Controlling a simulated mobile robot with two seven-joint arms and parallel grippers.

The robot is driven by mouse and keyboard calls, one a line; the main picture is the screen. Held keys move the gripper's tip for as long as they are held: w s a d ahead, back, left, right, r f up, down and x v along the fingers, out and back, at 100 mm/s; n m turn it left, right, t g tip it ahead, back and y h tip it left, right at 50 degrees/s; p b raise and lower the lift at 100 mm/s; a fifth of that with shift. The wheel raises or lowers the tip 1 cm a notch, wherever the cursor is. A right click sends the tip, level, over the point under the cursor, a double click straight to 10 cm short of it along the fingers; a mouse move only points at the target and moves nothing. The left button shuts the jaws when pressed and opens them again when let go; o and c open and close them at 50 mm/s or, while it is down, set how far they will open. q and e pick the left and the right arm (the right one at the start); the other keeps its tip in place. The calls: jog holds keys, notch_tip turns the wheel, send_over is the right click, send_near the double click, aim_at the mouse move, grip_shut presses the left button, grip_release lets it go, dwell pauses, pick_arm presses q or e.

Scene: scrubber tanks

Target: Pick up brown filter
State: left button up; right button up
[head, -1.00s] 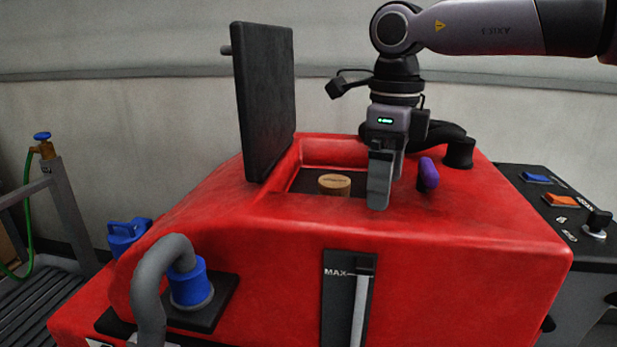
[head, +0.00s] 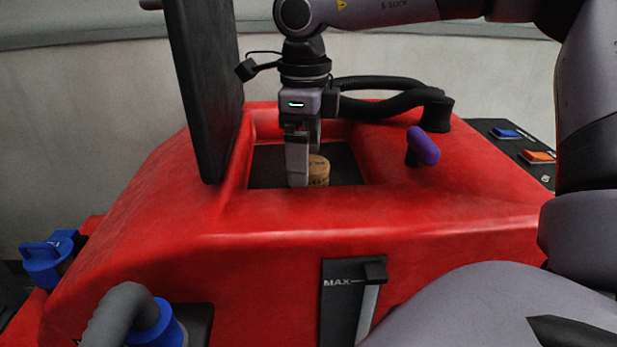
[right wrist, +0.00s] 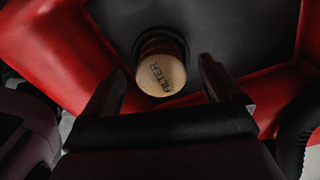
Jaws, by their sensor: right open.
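The brown filter (head: 319,170) is a short tan cylinder standing in the recessed dark-floored opening of the red tank. In the right wrist view its round top (right wrist: 161,74), with lettering on it, lies between and just beyond the fingertips. My right gripper (head: 298,182) points down over the opening and hides the filter's left part in the head view. In the right wrist view its two fingers (right wrist: 158,80) are spread apart with nothing held. My left gripper is not in view.
The black lid (head: 205,90) stands open at the left of the opening. A purple-tipped knob (head: 424,147) and black hoses (head: 395,97) are to the right. The red tank (head: 300,245) has a raised rim around the recess. A grey hose (head: 117,315) is at front left.

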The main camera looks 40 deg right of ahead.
jog(key=shift+f, duration=1.4)
jog(key=c, duration=1.2)
jog(key=shift+c, duration=0.2)
jog(key=shift+r, duration=0.2)
notch_tip(320, 180, up, 20)
jog(key=p, duration=0.1)
jog(key=shift+p, duration=0.3)
jog(key=shift+r+p, duration=0.95)
jog(key=shift+p, duration=0.15)
